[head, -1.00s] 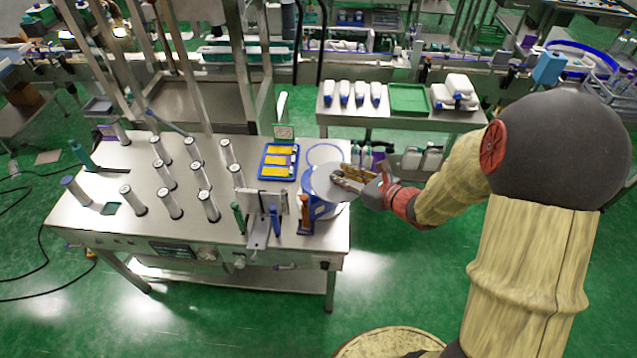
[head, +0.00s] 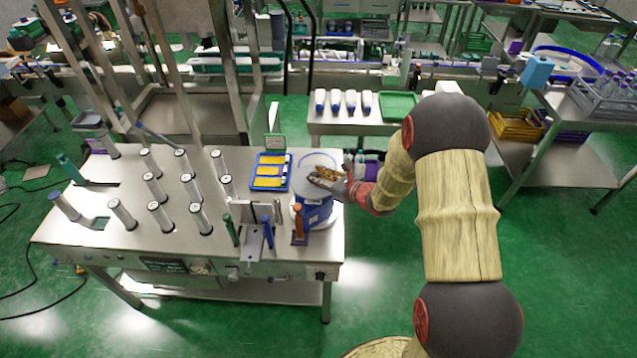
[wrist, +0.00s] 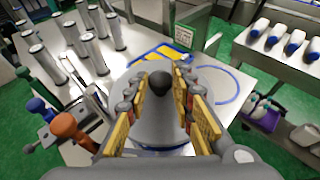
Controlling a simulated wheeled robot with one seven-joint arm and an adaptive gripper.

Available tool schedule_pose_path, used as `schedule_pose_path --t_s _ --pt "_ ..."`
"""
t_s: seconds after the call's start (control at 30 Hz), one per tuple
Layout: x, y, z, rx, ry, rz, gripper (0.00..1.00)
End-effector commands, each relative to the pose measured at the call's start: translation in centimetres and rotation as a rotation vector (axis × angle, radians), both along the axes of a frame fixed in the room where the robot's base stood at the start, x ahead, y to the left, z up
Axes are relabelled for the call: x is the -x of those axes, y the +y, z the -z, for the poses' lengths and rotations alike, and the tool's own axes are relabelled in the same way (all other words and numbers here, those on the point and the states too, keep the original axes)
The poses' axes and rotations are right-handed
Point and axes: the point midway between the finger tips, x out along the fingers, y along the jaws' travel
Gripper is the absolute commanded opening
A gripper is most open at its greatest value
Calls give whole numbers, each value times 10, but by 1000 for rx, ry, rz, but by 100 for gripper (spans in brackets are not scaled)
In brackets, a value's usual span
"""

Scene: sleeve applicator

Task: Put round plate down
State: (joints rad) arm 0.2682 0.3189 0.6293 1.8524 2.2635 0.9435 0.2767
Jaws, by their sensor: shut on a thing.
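The round plate (head: 303,180) is a flat grey disc with a dark knob at its centre, which shows in the wrist view (wrist: 158,84). My gripper (head: 322,177) is shut on this knob, with yellow finger pads on both sides of it in the wrist view (wrist: 160,95). The plate is over a blue and white round container (head: 318,212) at the right end of the metal table (head: 130,225). I cannot tell whether the plate rests on the container or hangs just above it. My fingers hide part of the plate.
A blue tray with yellow pieces (head: 270,171) lies left of the plate. Orange-topped (head: 298,222) and green (head: 230,230) upright tools and a metal bracket (head: 255,240) stand at the front. Several silver cylinders stand farther left. A rear table holds white bottles and a green tray (head: 398,106).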

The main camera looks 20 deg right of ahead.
Motion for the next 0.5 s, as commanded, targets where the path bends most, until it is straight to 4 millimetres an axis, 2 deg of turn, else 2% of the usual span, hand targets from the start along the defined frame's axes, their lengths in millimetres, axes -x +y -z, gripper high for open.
schedule_pose_path --t_s 0.03,0.13,0.5 --pt "2 0 11 -2 5 1 0" --pt "1 0 24 -2 4 2 0" --pt "1 0 29 -1 2 1 0"
